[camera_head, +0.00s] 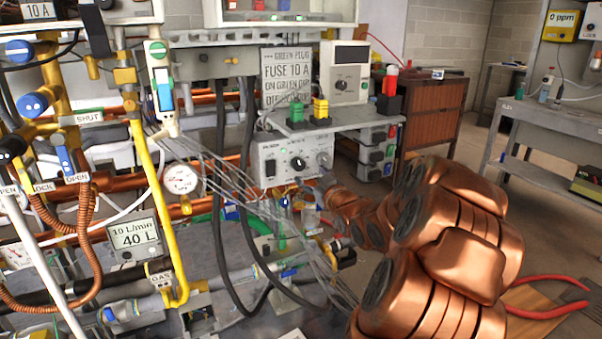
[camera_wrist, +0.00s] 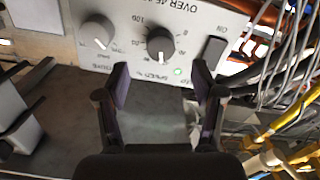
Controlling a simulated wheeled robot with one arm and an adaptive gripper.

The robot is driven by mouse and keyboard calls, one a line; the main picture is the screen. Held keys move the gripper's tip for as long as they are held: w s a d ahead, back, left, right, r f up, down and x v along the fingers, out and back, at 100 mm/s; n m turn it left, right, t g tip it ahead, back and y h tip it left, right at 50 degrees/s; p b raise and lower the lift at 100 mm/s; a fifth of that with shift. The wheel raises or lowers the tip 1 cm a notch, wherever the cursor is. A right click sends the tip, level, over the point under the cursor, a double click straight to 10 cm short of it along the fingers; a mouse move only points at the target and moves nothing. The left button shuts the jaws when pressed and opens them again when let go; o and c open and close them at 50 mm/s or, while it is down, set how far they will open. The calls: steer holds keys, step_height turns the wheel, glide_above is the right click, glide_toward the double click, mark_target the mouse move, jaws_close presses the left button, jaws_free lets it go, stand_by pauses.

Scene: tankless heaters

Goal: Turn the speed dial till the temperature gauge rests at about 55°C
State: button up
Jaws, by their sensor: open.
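The speed dial (camera_wrist: 160,43) is a black knob on a light control panel, seen upside down in the wrist view with "SPEED %" printed by it. The same dial (camera_head: 298,163) shows on the grey box below the shelf in the head view. My gripper (camera_wrist: 161,78) is open and empty. Its fingers are apart, just short of the panel and roughly in line with the dial, not touching it. A round white dial gauge (camera_head: 182,180) sits on the pipework to the left; its reading is too small to tell, and I cannot confirm it is the temperature gauge.
A grey knob (camera_wrist: 97,32) stands beside the dial. A dark rocker switch (camera_wrist: 212,52) and a lit green lamp (camera_wrist: 177,72) are on its other side. Loose clear tubes (camera_head: 245,195) and black cables hang left of the box. A shelf (camera_head: 335,122) juts out above.

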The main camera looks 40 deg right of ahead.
mark_target(300, 167)
steer(key=shift+b+x, duration=0.3)
steer(key=shift+x, duration=3.2)
steer(key=shift+a, duration=0.1)
steer(key=shift+c, duration=0.4)
steer(key=c, duration=1.1)
steer(key=shift+o, duration=0.2)
steer(key=shift+r+m+p, duration=0.15)
steer(key=shift+m+p, duration=0.45)
steer(key=shift+p, duration=0.45)
steer(key=shift+f+m+p, duration=0.3)
steer(key=shift+m+p, duration=0.5)
steer(key=o, duration=1.1)
steer(key=shift+o, duration=0.2)
steer(key=shift+r, duration=0.1)
